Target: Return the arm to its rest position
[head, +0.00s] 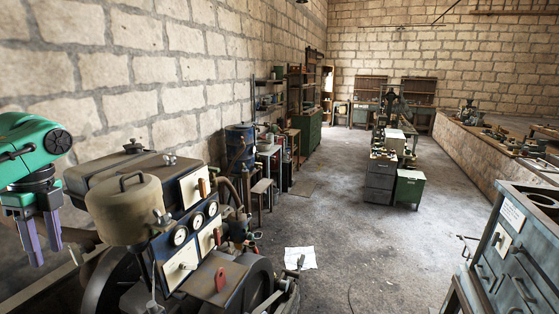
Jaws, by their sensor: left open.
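My left arm comes in at the left edge, green with a dark round joint cap. My left gripper (42,238) has two purple fingers that point down, spread apart with nothing between them. It hangs in the air left of the engine (190,220), apart from its tan rounded housing in this view. The engine has a panel with several round gauges and a red tag on its lower front plate. The belt cannot be made out. My right gripper is not in view.
A grey-blue drawer cabinet (512,262) stands at the right front. Green cabinets (409,188) stand mid-room, and a blue drum (240,145) is by the left wall. A white sheet (300,258) lies on the floor. The concrete floor between is mostly clear.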

